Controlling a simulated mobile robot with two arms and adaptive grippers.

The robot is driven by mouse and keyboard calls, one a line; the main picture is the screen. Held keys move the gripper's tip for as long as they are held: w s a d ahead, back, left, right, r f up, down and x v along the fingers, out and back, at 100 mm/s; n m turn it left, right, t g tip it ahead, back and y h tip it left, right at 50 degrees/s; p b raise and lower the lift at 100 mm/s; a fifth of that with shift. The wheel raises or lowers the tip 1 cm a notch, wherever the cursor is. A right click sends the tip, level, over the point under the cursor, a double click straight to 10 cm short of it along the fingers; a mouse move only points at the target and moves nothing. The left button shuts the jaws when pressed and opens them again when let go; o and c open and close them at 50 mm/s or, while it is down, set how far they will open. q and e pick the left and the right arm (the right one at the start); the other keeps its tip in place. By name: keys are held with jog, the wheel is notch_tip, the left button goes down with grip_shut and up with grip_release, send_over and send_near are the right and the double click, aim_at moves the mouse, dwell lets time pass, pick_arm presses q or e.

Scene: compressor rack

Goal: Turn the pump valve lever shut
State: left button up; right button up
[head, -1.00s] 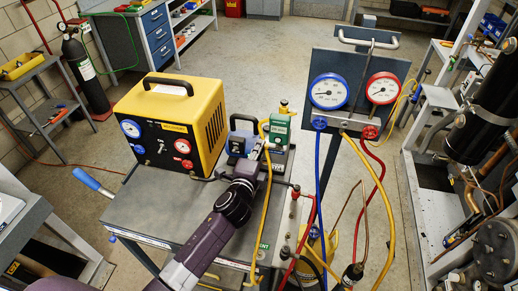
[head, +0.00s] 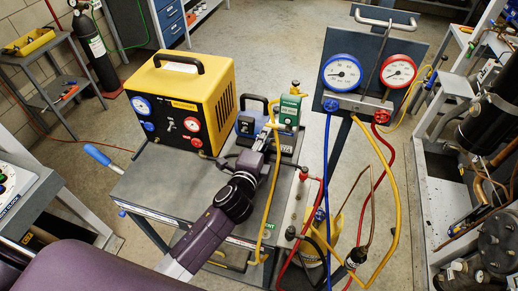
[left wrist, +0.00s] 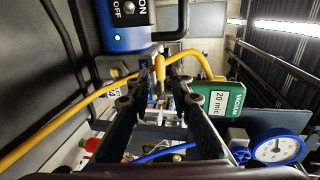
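The vacuum pump, blue and black with an ON/OFF switch, sits on the cart beside the yellow machine; its blue housing (left wrist: 122,38) fills the top of the left wrist view. A small yellow lever-like part (left wrist: 160,68) stands just ahead of my fingertips, close to the yellow hose; I take it for the valve lever, but cannot be sure. My left gripper (left wrist: 155,92) has its fingers apart, pointing at this part; contact cannot be told. In the head view my left gripper (head: 266,136) is at the pump, partly hiding it. My right gripper is not in view.
A green vacuum gauge (head: 289,110) stands right beside the pump. The yellow hose (left wrist: 60,122) crosses close to my fingers. The yellow machine (head: 185,98) is left on the cart (head: 160,190). The gauge manifold (head: 355,104) with hanging hoses is to the right.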

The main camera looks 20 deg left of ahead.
pick_arm(q)
jog(key=s+r, duration=0.1)
jog(key=s, duration=0.6)
jog(key=shift+r, duration=0.2)
jog(key=shift+w, duration=0.1)
